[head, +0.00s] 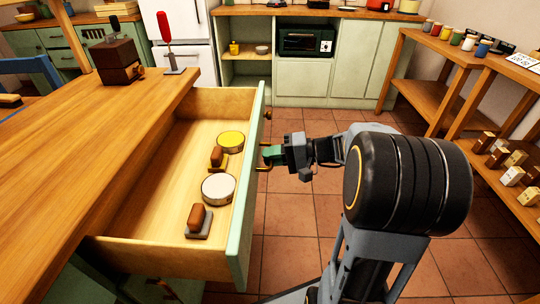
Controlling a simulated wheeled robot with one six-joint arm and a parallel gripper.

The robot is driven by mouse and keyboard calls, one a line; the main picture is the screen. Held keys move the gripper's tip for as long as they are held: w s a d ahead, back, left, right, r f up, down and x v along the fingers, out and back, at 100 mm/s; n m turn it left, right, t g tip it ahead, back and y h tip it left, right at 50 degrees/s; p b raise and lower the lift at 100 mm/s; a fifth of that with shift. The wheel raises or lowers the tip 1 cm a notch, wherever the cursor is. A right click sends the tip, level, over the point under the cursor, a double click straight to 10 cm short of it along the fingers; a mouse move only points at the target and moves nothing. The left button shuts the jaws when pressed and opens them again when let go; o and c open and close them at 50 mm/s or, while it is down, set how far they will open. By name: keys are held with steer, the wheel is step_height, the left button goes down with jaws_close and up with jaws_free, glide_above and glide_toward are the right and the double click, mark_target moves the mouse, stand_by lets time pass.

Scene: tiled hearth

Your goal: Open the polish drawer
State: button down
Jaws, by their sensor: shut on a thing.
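The polish drawer (110,247) stands pulled well out from under the wooden worktop (90,150). Its front is pale green, and its inside is light wood. Inside lie a yellow-lidded tin (231,140), a white-lidded tin (218,187) and two brown-topped brushes, one near (197,217) and one farther back (217,156). My gripper (268,158) is at the outer side of the drawer front, shut on its brass handle (263,169). The fingertips partly hide the handle.
A wooden shelf unit (432,85) with jars and small boxes stands at the right. Green cabinets with an oven (306,40) line the back. A red-handled tool (166,40) stands on the worktop.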

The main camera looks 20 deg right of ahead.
steer(key=shift+w, duration=0.1)
steer(key=c, duration=1.2)
jaws_free()
steer(key=shift+d, duration=0.15)
steer(key=p+v, duration=0.3)
steer(key=v, duration=1)
steer(key=shift+d+r+p, duration=0.1)
steer(key=shift+d+p, duration=0.2)
